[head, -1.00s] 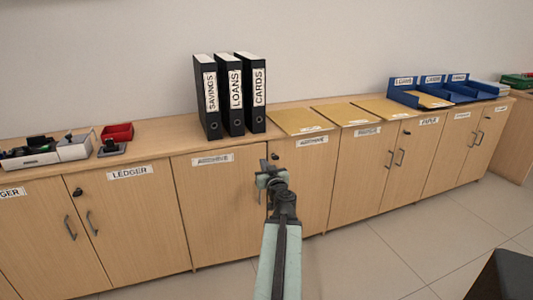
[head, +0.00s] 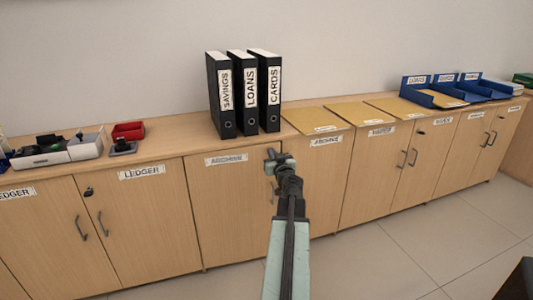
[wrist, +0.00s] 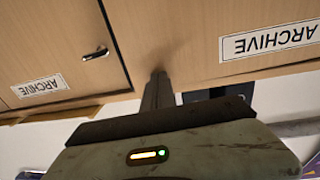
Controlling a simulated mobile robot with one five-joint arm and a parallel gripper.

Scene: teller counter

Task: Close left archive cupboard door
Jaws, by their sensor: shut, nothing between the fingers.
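The left archive cupboard door (head: 232,205) is a light wood panel with a white ARCHIVE label, below the black binders in the head view. It looks flush or nearly so; I cannot tell whether a small gap remains. In the upside-down wrist view the same door (wrist: 200,35) fills the right side. My gripper (head: 272,160) is shut and empty, in front of the door's upper right edge. In the wrist view its dark fingertip (wrist: 160,78) is at the door face, close or touching. My gripper hides part of the seam with the right archive door (head: 318,185).
Three binders (head: 248,95) stand on the counter above the door. Yellow folders (head: 318,120) and blue trays (head: 430,90) lie to the right. Ledger doors (head: 145,225) are left of the archive cupboard.

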